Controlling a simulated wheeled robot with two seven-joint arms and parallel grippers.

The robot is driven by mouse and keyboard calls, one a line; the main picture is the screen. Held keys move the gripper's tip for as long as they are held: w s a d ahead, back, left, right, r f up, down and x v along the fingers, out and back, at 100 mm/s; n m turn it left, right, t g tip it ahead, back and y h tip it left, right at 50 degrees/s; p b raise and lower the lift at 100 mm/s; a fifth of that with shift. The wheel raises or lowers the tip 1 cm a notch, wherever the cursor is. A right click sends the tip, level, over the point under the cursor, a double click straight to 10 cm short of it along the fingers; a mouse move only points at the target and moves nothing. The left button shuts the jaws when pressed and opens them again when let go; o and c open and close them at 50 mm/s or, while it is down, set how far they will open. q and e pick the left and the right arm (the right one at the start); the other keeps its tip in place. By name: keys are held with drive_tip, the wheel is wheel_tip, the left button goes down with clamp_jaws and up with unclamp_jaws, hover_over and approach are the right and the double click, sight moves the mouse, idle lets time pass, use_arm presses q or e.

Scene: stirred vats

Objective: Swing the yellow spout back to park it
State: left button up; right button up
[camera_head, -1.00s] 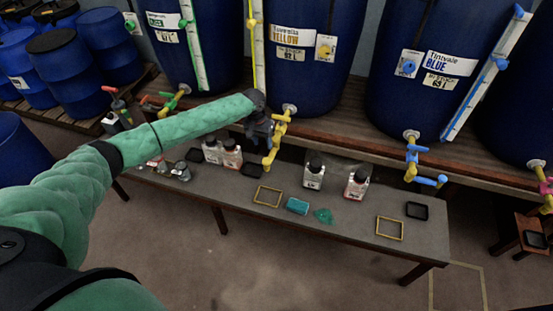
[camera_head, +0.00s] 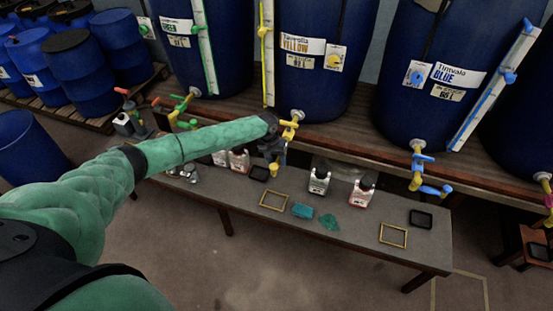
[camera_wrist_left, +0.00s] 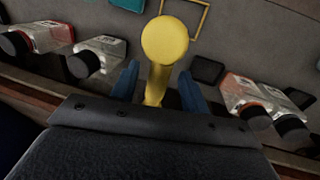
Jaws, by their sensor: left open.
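The yellow spout (camera_head: 274,169) hangs from the tap (camera_head: 290,128) under the vat labelled yellow; my left wrist hides much of its length. My left gripper (camera_head: 274,157) is at the spout. In the left wrist view the spout (camera_wrist_left: 164,45) runs between the two blue fingers of the left gripper (camera_wrist_left: 160,88), its round end toward the camera. The fingers stand apart on either side of it. Whether either finger touches it I cannot tell. My right gripper is not in view.
A low bench below the vats holds several bottles (camera_head: 319,181), a yellow frame (camera_head: 273,200), a black pad (camera_head: 259,173) and teal cloths (camera_head: 302,211). The blue spout (camera_head: 428,190) is farther right.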

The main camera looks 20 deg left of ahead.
use_arm(q)
drive_tip(key=shift+f, duration=0.35)
